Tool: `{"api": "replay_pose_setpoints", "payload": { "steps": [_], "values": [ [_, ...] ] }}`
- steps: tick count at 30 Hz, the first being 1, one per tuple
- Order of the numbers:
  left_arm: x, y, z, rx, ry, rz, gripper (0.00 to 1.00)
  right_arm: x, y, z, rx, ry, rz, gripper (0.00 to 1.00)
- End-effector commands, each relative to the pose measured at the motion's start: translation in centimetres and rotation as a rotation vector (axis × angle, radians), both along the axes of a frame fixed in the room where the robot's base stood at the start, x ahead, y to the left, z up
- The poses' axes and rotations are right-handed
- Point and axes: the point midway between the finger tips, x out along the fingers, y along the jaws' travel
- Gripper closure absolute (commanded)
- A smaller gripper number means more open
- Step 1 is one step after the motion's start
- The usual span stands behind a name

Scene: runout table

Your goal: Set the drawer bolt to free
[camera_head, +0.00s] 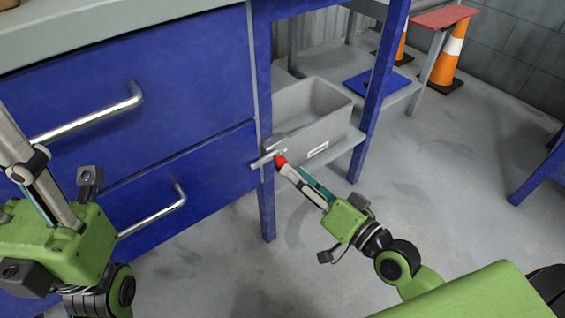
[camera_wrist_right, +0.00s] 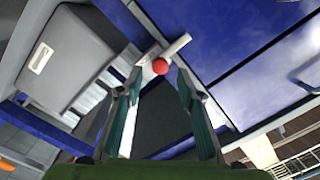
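The drawer bolt (camera_head: 264,160) is a small silver bar on the blue cabinet's right post, beside the lower drawer (camera_head: 205,165). Its red knob (camera_head: 281,161) is at the tips of my right gripper (camera_head: 285,166). In the right wrist view the silver bar (camera_wrist_right: 176,46) and red knob (camera_wrist_right: 160,66) lie between and just beyond the fingertips of my right gripper (camera_wrist_right: 160,84). Those fingers are spread apart, with a gap on both sides of the knob. My left gripper (camera_head: 28,165) is at the left edge before the upper drawer; its fingertips are not clear.
The upper drawer (camera_head: 190,70) and lower drawer look closed; both have silver bar handles. A grey bin (camera_head: 315,120) stands on a shelf right of the post. A blue leg (camera_head: 378,90) is behind the right gripper. Orange cones (camera_head: 450,60) stand far back. The floor at right is open.

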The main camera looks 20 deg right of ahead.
Motion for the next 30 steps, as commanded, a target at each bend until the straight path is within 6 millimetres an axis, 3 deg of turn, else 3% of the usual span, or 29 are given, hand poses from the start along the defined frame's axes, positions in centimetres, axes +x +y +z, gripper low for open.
{"api": "replay_pose_setpoints", "payload": {
  "steps": [9, 22, 23, 27, 30],
  "values": [
    [0.1, -0.1, -0.1, 0.004, -0.011, 0.001, 0.6, 4.2, 1.7, 0.0, 0.0, -0.004, -0.002, 0.66],
    [-0.2, -0.1, 0.5, 0.003, -0.029, 0.001, 0.6, 5.0, 2.2, 0.0, -0.002, 0.001, 0.0, 0.66],
    [-0.2, -0.1, 0.5, 0.003, -0.029, 0.001, 0.6, 5.0, 2.2, 0.0, -0.002, 0.001, 0.0, 0.68],
    [-0.2, -0.1, 0.5, 0.002, -0.031, 0.001, 0.6, 5.0, 2.1, 0.0, -0.002, 0.0, -0.001, 1.0],
    [-0.3, -0.1, 0.5, 0.001, -0.032, 0.001, 0.6, 5.0, 2.2, 0.0, -0.002, -0.001, 0.0, 1.0]
  ]
}}
